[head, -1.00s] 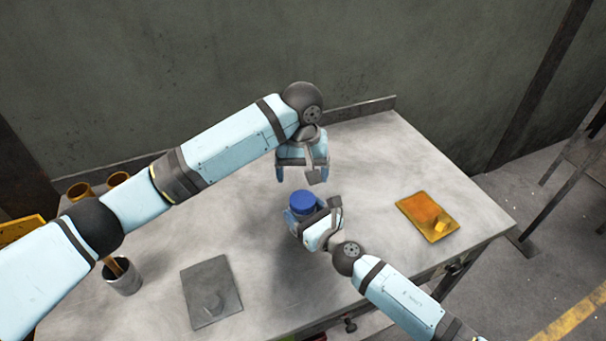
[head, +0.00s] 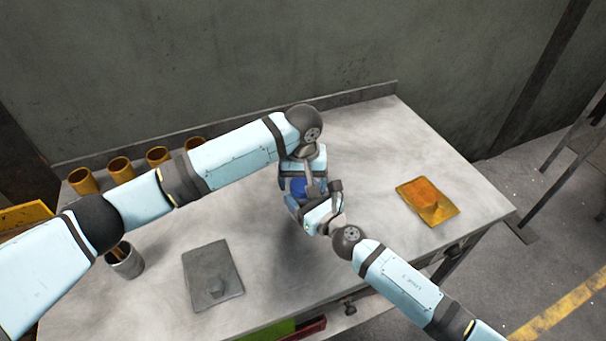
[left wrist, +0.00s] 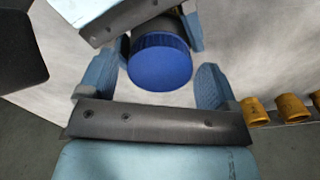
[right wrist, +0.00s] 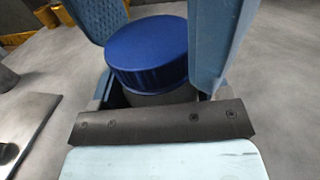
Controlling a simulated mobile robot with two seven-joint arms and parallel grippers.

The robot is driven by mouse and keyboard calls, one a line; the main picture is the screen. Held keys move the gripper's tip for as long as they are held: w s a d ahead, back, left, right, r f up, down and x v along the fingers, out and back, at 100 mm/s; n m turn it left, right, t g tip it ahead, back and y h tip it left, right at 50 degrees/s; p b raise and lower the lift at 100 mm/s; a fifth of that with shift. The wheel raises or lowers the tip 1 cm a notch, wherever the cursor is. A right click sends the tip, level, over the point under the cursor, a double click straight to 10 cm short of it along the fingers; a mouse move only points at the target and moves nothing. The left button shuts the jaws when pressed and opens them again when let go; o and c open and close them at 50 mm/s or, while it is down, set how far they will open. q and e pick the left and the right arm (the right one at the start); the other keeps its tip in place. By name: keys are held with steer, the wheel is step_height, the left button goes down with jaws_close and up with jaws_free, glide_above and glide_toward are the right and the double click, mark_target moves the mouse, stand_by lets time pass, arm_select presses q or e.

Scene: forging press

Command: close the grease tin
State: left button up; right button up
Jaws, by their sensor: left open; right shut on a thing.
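The grease tin is a dark grey round body (right wrist: 160,97) with a ribbed blue lid (right wrist: 148,50) on top. My right gripper (head: 300,205) is shut on the tin's body, below the lid, and holds it upright over the table. My left gripper (head: 299,188) is above the lid with its fingers pointing down. In the left wrist view the blue lid (left wrist: 160,62) lies between the two open left fingers, with a gap on either side. Whether the lid sits tight or loose on the body cannot be told.
Several brass cups (head: 121,170) stand along the table's back left. A grey metal cup (head: 124,262) holds a stick. A dark plate with a knob (head: 212,275) lies front left, and an orange and yellow plate (head: 428,203) lies on the right. Bare table (head: 370,150) shows at the back right.

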arm_select(q)
steer(key=c, duration=0.9)
steer(key=o, duration=1)
steer(key=shift+r, duration=2.3)
steer(key=shift+o, duration=1)
step_height(320, 180, up, 12)
